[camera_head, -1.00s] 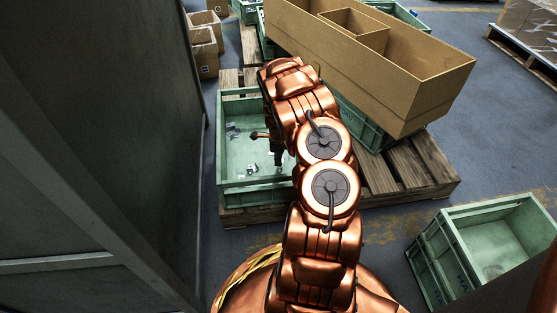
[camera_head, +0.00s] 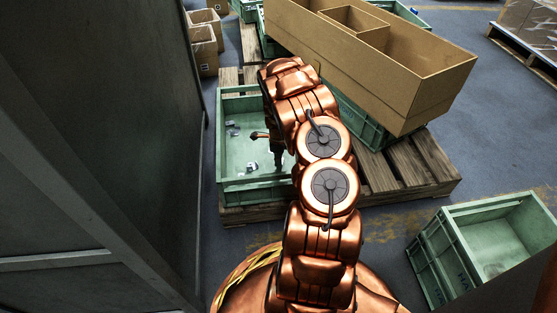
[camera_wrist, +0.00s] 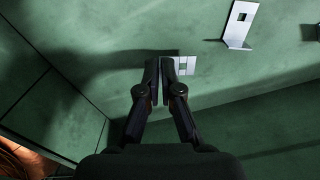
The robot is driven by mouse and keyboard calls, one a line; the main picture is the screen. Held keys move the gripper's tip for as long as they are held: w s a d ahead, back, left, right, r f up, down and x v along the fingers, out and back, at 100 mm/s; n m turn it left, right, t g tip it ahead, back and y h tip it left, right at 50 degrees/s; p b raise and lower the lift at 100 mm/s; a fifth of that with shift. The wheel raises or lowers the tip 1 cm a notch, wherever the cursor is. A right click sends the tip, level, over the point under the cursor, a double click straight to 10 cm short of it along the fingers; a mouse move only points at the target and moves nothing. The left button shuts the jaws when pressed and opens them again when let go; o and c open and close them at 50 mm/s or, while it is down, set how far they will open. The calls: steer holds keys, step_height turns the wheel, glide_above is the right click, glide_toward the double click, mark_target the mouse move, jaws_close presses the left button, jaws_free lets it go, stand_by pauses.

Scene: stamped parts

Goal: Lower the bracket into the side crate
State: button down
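My gripper (camera_wrist: 165,62) points down inside the green side crate (camera_head: 222,160); in the head view my gripper (camera_head: 278,158) shows only partly beside my arm. Its two fingers are almost together. A small pale metal bracket (camera_wrist: 185,66) with a square opening shows at the fingertips, sticking out to the right; it appears pinched between them, its other part hidden by the fingers. Another L-shaped bracket (camera_wrist: 240,25) with a square hole lies on the crate floor, apart from the fingers. In the head view, small parts (camera_head: 252,166) lie on the crate floor.
A large cardboard box (camera_head: 350,70) with dividers stands right of the crate, above a wooden pallet (camera_head: 425,165). Another green crate (camera_head: 490,240) sits on the floor at lower right. A dark panel (camera_head: 110,120) fills the left side. A crate wall (camera_wrist: 270,110) runs close beside the gripper.

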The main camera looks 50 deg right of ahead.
steer(key=shift+f+b, duration=0.45)
steer(key=shift+f, duration=0.4)
stand_by(0.6)
steer(key=c, duration=1.2)
jaws_free()
steer(key=shift+c, duration=0.2)
steer(key=shift+r, duration=0.15)
step_height(320, 180, up, 12)
